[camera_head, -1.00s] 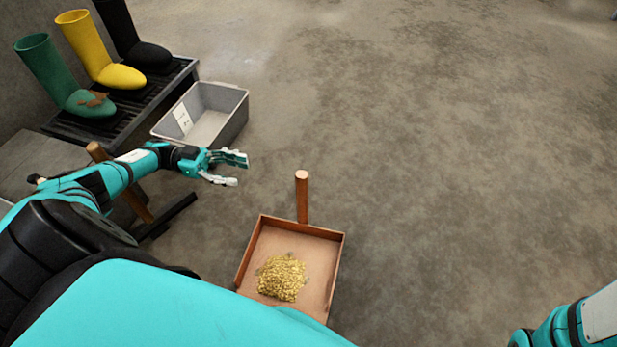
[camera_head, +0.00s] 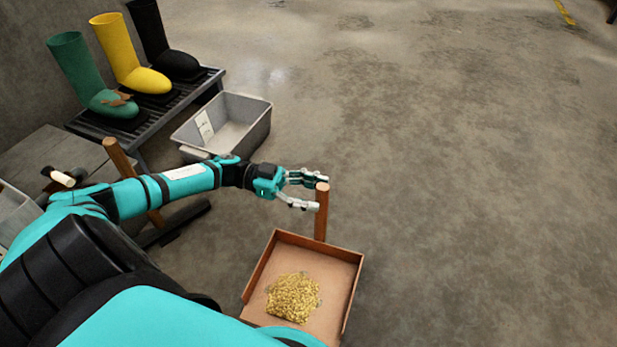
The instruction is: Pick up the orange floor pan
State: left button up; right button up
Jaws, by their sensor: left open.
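The orange floor pan (camera_head: 340,255) lies on the floor at the lower middle of the head view, with a heap of yellow grain (camera_head: 293,298) in it. Its upright orange-brown handle (camera_head: 321,222) rises from the far side. My left gripper (camera_head: 322,191) is open, with its fingers pointing right at the top of the handle. The fingertips are at or very near the handle; I cannot tell whether they touch it. My own body hides part of the pan's near edge. My right gripper is not in view.
A grey bin (camera_head: 257,131) stands left of the pan's far side. A dark slatted rack (camera_head: 205,88) holds green, yellow and black boots. A grey board (camera_head: 65,160) and a wooden post (camera_head: 118,158) are at the left. The floor to the right is clear.

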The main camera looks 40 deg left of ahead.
pick_arm(q)
jog(key=shift+x, duration=1.05)
grip_shut()
